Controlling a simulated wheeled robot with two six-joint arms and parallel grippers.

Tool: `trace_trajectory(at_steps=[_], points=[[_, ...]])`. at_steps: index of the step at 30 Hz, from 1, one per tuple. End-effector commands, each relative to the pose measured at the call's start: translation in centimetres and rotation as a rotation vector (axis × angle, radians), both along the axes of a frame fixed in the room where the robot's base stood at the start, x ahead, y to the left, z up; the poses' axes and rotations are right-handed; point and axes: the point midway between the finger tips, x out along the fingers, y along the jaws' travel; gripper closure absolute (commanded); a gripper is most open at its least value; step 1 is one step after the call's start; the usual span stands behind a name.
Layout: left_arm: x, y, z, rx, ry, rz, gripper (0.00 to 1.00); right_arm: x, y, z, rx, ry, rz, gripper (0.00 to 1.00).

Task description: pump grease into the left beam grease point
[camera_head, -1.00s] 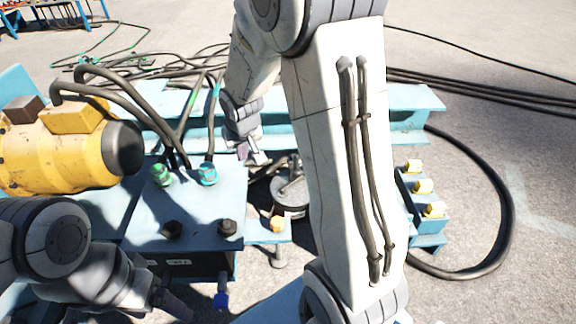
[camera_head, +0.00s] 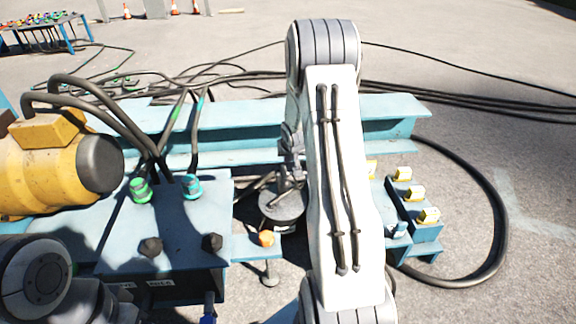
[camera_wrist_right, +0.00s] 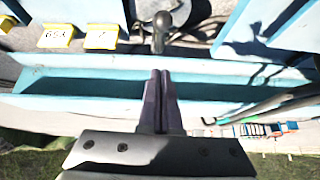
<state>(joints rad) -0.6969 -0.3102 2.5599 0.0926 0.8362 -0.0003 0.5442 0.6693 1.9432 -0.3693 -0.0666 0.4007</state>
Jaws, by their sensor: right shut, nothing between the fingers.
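A dark round canister with a lever on top (camera_head: 283,205), which looks like a grease pump, stands between the blue frame and the beam. My right gripper (camera_head: 292,168) is largely hidden by my own right arm, just above the canister. In the right wrist view its two fingers (camera_wrist_right: 160,75) are pressed together with nothing between them. A grey round-ended knob (camera_wrist_right: 160,30) lies just beyond the fingertips, with a visible gap. An orange-capped fitting (camera_head: 266,238) sits on a small blue bracket; I cannot tell whether it is the left beam grease point. My left gripper is out of view.
The blue beam (camera_head: 240,115) crosses behind the canister. A yellow motor (camera_head: 50,165) and hoses with green (camera_head: 140,190) and teal (camera_head: 192,187) couplings stand at left. Yellow-tagged blocks (camera_head: 428,215) and a thick black cable loop (camera_head: 505,210) are at right. Open pavement lies beyond.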

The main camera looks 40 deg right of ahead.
Motion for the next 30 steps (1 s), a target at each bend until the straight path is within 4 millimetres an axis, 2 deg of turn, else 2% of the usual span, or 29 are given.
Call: trace_trajectory(at_steps=[1, 11, 13, 21, 30], points=[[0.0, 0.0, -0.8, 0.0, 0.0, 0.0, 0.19, 0.4, -0.2, -1.3, 0.001, 0.002, 0.001, 1.0], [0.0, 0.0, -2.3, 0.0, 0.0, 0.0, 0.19, 3.9, -2.1, -7.2, 0.002, 0.004, 0.001, 1.0], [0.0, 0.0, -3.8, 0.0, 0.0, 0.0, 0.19, 3.9, -2.1, -8.4, 0.001, 0.001, 0.0, 1.0], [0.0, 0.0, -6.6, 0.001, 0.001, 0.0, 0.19, 3.5, -1.7, -10.4, 0.0, 0.0, 0.0, 1.0], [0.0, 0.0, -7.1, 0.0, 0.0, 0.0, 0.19, 3.4, -1.6, -10.8, 0.001, 0.001, 0.0, 1.0]])
